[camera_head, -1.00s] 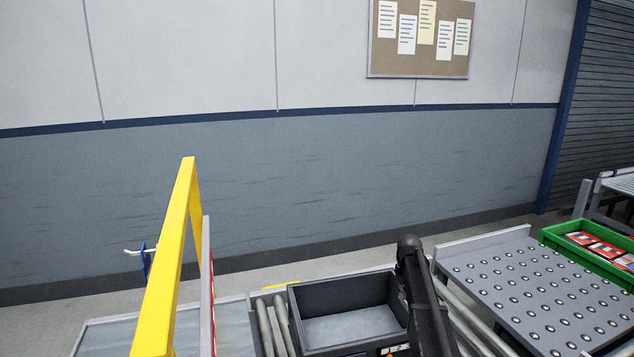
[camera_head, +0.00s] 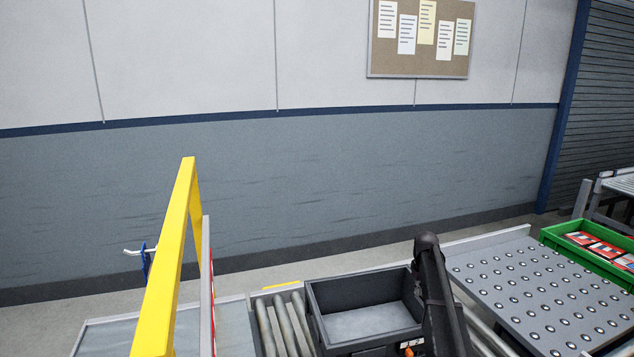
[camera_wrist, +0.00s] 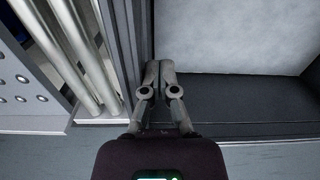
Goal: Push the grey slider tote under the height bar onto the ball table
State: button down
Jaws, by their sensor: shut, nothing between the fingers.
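The dark grey tote (camera_head: 355,291) sits on the rollers, right of the yellow height bar (camera_head: 177,250) and left of the ball table (camera_head: 540,290). It is upright and looks empty. My arm crosses its right end in the head view and hides part of that wall and my fingers. In the wrist view my gripper (camera_wrist: 159,70) is shut with nothing between the fingers. The fingertips are at the inner side of the tote's wall (camera_wrist: 128,45) that faces the ball table, apparently touching it. The ball table's edge (camera_wrist: 30,95) shows at the left there.
Bare rollers (camera_head: 284,325) show left of the tote, and more rollers (camera_wrist: 75,50) lie between it and the ball table. The ball table's top is clear. A green crate (camera_head: 590,250) with red-and-white packs stands beyond it. A wall with a notice board (camera_head: 420,40) is behind.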

jog(key=w+d, duration=0.3)
jog(key=d, duration=0.8)
jog(key=shift+w+d, duration=0.35)
jog(key=shift+w, duration=0.05)
dwell(0.6)
jog(key=shift+a, duration=0.1)
jog(key=shift+s+a, duration=0.3)
jog(key=shift+a, duration=0.5)
jog(key=shift+s+a, duration=0.25)
jog(key=shift+a, duration=0.5)
notch_tip(320, 180, up, 8)
jog(key=p, duration=0.8)
